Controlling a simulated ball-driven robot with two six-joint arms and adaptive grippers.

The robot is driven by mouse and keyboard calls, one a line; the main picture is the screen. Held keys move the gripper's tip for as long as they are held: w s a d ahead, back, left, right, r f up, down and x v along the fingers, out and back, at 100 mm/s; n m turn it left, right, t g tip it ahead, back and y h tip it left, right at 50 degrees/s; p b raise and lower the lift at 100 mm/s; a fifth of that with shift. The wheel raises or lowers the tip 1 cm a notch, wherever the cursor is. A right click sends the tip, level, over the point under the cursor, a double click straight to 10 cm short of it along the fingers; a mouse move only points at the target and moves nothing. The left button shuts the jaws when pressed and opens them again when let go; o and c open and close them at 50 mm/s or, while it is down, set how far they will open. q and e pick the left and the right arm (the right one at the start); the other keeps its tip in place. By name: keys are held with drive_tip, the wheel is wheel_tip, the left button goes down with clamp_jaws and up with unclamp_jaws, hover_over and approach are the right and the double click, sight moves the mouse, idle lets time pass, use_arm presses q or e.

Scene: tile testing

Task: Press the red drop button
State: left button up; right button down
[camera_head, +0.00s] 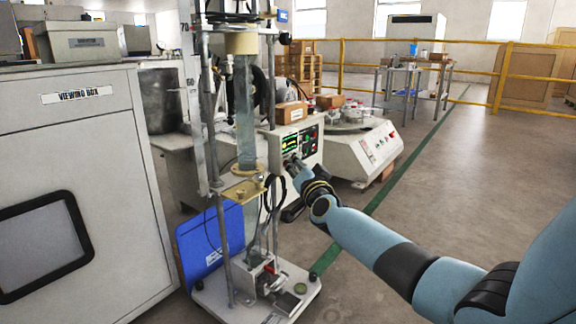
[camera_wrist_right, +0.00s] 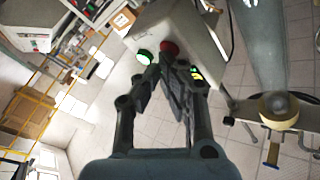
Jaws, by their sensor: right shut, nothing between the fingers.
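The red button (camera_wrist_right: 169,48) shows in the right wrist view, just beyond the fingertips and partly covered by them. A green button (camera_wrist_right: 145,57) sits to its left on the same control box. My right gripper (camera_wrist_right: 168,63) is shut and empty, its tips overlapping the lower edge of the red button in the picture. I cannot tell whether they touch it. In the head view the right gripper (camera_head: 293,163) is at the lower front of the control panel (camera_head: 301,140), which has a green-lit display. The red button cannot be made out clearly there. My left gripper is out of view.
The tall test rig (camera_head: 223,170) with its clear tube stands left of the right gripper. The viewing box (camera_head: 105,150) fills the far left. A white machine (camera_head: 350,150) stands behind the right arm. The floor (camera_head: 470,170) at right is open.

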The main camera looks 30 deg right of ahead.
drive_tip(key=shift+s, duration=0.1)
idle(0.3)
drive_tip(key=shift+s+d+p, duration=0.3)
drive_tip(key=shift+s+d, duration=0.05)
drive_tip(key=shift+s, duration=0.35)
drive_tip(key=s, duration=0.1)
drive_tip(key=s+d+p, duration=0.1)
drive_tip(key=s, duration=0.1)
drive_tip(key=s+d, duration=0.1)
drive_tip(key=shift+s, duration=0.3)
idle(0.6)
